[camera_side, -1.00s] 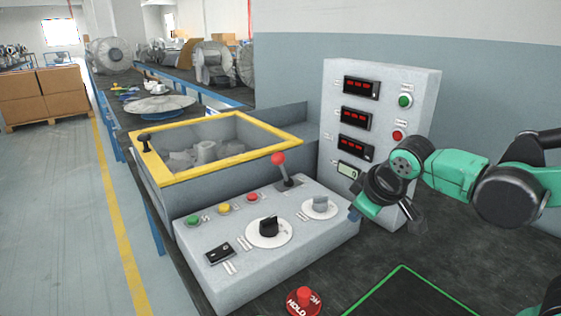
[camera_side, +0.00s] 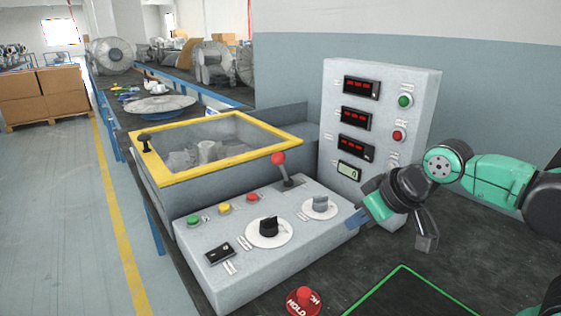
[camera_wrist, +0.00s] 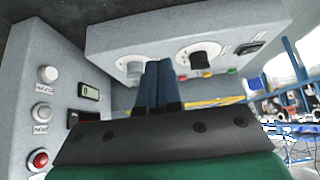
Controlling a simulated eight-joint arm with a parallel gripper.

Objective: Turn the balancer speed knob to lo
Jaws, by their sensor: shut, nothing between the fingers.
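A black knob (camera_side: 268,226) sits on a white round dial on the sloped grey control box, and it also shows in the wrist view (camera_wrist: 203,55). A smaller grey knob (camera_side: 320,203) sits on a second white dial to its right; in the wrist view it (camera_wrist: 134,69) is partly behind my fingers. The dial lettering is too small to read, so I cannot tell which knob is the balancer speed knob. My gripper (camera_side: 354,220) is shut and empty, its blue fingertips just right of the grey knob and apart from it. In the wrist view my fingers (camera_wrist: 158,72) are together.
A red-balled lever (camera_side: 279,160) stands up behind the knobs. Green, yellow and red buttons (camera_side: 224,208) line the box, with a black rocker switch (camera_side: 219,252) in front. An upright display panel (camera_side: 381,90) stands behind.

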